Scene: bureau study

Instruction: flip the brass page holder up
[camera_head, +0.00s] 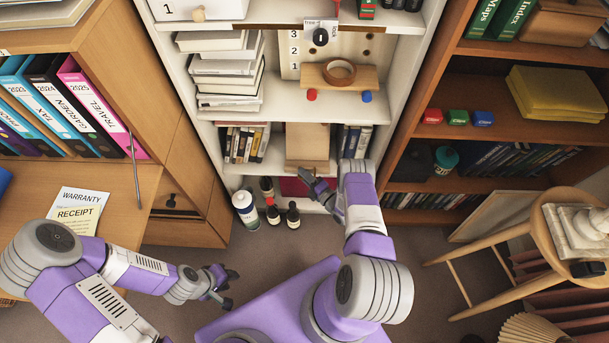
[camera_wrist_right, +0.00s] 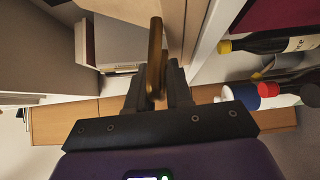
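The brass page holder shows in the right wrist view as a rounded brass bar (camera_wrist_right: 155,55) standing beside a pale wooden panel. My right gripper (camera_wrist_right: 160,75) has its two dark fingers on either side of the bar's near end, with the fingers apart; contact is hard to tell. In the head view my right gripper (camera_head: 318,188) is just below the wooden stand (camera_head: 307,145) in the white bookcase, and the holder cannot be made out there. My left gripper (camera_head: 229,287) is open and empty, low over the floor beside the desk.
Several bottles (camera_head: 272,212) stand on the bottom shelf left of my right gripper. Books (camera_head: 246,142) flank the stand. A wooden stool (camera_head: 545,235) stands at right.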

